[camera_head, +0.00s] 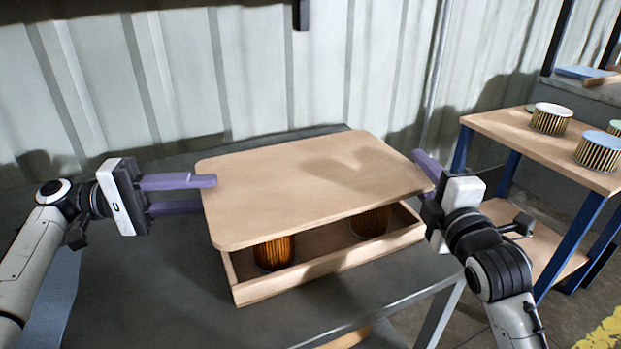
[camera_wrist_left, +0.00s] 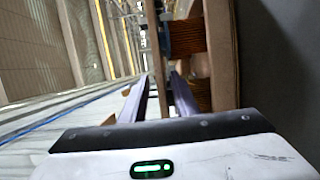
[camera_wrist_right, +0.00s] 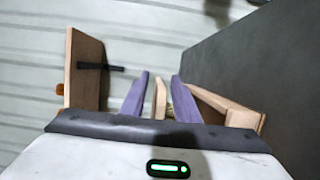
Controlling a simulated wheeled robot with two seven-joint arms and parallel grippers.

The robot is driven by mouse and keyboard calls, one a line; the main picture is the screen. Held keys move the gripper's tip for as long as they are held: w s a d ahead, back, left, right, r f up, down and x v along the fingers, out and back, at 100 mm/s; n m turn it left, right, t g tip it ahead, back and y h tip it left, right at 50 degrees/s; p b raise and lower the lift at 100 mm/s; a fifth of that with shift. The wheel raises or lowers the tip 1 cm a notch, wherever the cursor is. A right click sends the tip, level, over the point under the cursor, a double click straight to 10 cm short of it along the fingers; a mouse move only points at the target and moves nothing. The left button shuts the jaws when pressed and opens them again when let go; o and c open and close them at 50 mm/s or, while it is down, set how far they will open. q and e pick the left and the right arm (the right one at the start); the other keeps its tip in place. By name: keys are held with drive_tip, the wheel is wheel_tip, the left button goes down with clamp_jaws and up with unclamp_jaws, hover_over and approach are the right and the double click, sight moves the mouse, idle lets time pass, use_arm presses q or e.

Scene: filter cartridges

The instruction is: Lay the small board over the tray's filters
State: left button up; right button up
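The small board (camera_head: 310,180) is a pale wooden panel, lying roughly level above the wooden tray (camera_head: 335,273). Two amber pleated filters (camera_head: 274,253) (camera_head: 368,222) show beneath its front edge. Their tops are hidden, so contact with the board cannot be seen. My left gripper (camera_head: 207,194) straddles the board's left edge, one finger above and one below, with gaps. The left wrist view shows the board edge-on (camera_wrist_left: 157,50) between apart fingers. My right gripper (camera_head: 424,177) is at the right edge; its wrist view shows the board (camera_wrist_right: 160,100) between apart fingers.
The tray stands on a dark grey table (camera_head: 180,290), with free surface to the left and in front. A wooden side table (camera_head: 505,130) with blue legs stands at the right, holding more filters (camera_head: 550,118) (camera_head: 598,150). A corrugated wall (camera_head: 270,70) is behind.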

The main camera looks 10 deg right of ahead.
sight(433, 188)
drive_tip(key=shift+a, duration=0.1)
drive_tip(key=shift+s, duration=0.45)
use_arm(q)
drive_tip(key=a, duration=1.2)
drive_tip(key=shift+w, duration=0.35)
use_arm(e)
drive_tip(key=s, duration=0.6)
drive_tip(key=shift+s+a, duration=0.2)
drive_tip(key=shift+s, duration=0.1)
